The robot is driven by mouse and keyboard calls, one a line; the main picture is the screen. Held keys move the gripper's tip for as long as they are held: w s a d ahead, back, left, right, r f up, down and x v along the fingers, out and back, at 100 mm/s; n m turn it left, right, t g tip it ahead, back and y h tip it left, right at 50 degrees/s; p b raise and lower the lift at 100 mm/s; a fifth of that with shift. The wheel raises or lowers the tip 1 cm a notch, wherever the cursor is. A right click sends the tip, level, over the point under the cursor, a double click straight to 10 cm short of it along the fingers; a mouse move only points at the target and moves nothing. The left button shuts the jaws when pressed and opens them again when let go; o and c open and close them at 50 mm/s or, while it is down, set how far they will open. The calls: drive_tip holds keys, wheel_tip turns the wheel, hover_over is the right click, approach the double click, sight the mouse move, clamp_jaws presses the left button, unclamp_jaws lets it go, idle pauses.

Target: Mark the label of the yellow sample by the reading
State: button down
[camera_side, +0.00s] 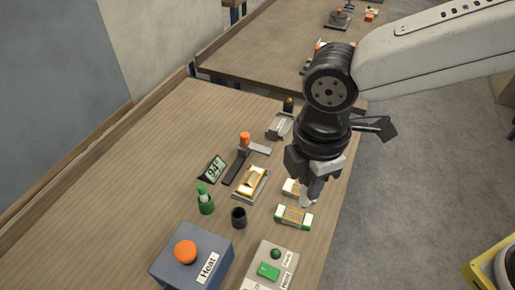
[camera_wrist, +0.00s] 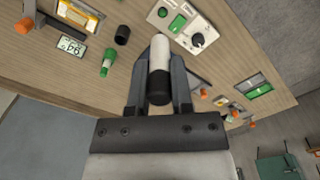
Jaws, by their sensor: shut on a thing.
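My gripper (camera_wrist: 160,75) is shut on a white and black marker-like cylinder (camera_wrist: 160,55) in the wrist view. In the side view my gripper (camera_side: 311,188) points down above the table's right part, right of the yellow sample (camera_side: 250,181). The yellow sample has a pale label and lies in a grey holder (camera_side: 238,198); part of it shows at the top left of the wrist view (camera_wrist: 76,12). The tilted black-framed display (camera_side: 212,168) left of the holder seems to read 94°; it also shows in the wrist view (camera_wrist: 72,46).
A green bottle-like thing (camera_side: 205,203) and a black cup (camera_side: 239,217) stand in front of the holder. A green-ended sample (camera_side: 293,216) lies below my gripper. A blue Heat box (camera_side: 173,262) and grey control box (camera_side: 260,257) are at the front. The table's left is clear.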

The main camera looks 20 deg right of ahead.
drive_tip(key=w+a+f, duration=0.2)
drive_tip(key=w+f, duration=0.3)
drive_tip(key=w, duration=0.4)
drive_tip(key=w+a+f, duration=0.2)
drive_tip(key=w+f, duration=0.3)
drive_tip(key=w, duration=0.3)
drive_tip(key=shift+w+a, duration=0.35)
drive_tip(key=shift+w, duration=0.05)
drive_tip(key=shift+f, duration=0.15)
drive_tip(key=shift+f, duration=2.95)
drive_tip(key=shift+f, duration=0.5)
wheel_tip(320, 180, up, 7)
idle(1.0)
